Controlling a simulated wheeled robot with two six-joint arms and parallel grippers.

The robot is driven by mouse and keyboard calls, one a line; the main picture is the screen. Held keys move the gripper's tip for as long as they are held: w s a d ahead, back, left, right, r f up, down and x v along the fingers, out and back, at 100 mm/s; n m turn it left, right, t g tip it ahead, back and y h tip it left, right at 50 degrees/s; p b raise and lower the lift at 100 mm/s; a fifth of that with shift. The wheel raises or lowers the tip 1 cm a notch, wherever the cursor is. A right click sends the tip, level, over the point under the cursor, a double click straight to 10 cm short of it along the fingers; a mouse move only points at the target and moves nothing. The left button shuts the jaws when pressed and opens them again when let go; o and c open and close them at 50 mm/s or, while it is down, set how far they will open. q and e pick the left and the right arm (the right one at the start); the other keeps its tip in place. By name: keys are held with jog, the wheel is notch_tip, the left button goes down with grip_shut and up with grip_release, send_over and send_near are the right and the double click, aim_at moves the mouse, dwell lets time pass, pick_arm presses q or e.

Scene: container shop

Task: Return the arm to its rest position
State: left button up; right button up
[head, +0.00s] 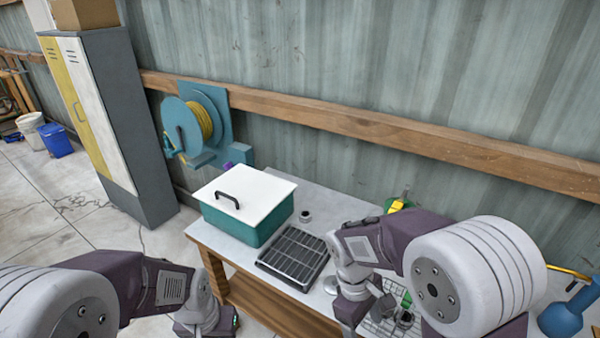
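My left arm comes in from the lower left. Its gripper (207,325) is low in the picture, in front of the workbench (213,236), and its fingers are not visible. My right arm reaches in from the right over the bench. Its gripper (352,308) points down beside the black slotted tray (293,254), near the bench's front. Its fingertips are hidden or cut off by the lower edge, so I cannot tell whether it is open or holds anything.
A teal box with a white lid (245,195) stands on the bench's left part. A small dark round item (305,216) sits behind the tray. A wire rack (379,329) is partly hidden by my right arm. A blue container (561,318) is at far right.

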jog(key=d+m+t+y, duration=0.1)
jog(key=m, duration=0.2)
jog(key=d+f+m+t+y, duration=0.1)
jog(key=m, duration=0.2)
jog(key=s+d+f+m+t+y, duration=0.1)
jog(key=d+m, duration=0.1)
jog(key=m, duration=0.1)
jog(key=shift+f+m, duration=0.25)
jog(key=shift+m, duration=0.15)
jog(key=shift+w, duration=0.1)
